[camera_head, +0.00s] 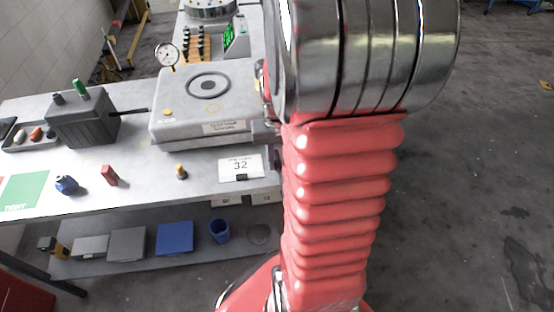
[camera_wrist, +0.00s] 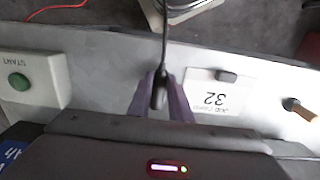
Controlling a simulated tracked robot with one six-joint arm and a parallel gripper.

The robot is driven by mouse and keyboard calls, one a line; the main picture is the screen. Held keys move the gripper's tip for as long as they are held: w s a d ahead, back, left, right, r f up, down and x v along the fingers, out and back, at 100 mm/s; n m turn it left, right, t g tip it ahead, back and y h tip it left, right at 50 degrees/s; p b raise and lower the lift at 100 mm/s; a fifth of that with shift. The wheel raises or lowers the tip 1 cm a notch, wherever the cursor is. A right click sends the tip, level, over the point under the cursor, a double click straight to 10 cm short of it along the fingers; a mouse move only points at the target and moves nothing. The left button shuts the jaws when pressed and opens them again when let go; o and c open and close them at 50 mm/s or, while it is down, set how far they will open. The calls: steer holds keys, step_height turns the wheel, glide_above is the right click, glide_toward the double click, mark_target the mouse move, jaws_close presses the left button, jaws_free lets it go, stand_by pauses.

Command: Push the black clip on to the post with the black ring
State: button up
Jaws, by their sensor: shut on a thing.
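In the wrist view my gripper (camera_wrist: 161,100) is shut on a small dark piece, which looks like the black clip (camera_wrist: 158,92). A thin dark lead runs up from it to the top of the picture. The gripper is over the pale bench, beside a white card marked 32 (camera_wrist: 212,92). In the head view my red arm hides the gripper and clip. A post with a black ring cannot be made out for certain. A dark grey box (camera_head: 83,122) carries a green-topped and a dark-topped post. A rack of several small posts (camera_head: 196,46) stands at the back.
A grey housing (camera_head: 203,121) with a round ring on top fills the bench's middle. A blue part (camera_head: 66,184), a red block (camera_head: 109,175) and a yellow-topped peg (camera_head: 181,172) stand along the front. The wrist view shows a green START button (camera_wrist: 19,82).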

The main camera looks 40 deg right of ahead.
steer(key=shift+r, duration=0.15)
jaws_close()
steer(key=shift+r, duration=3.35)
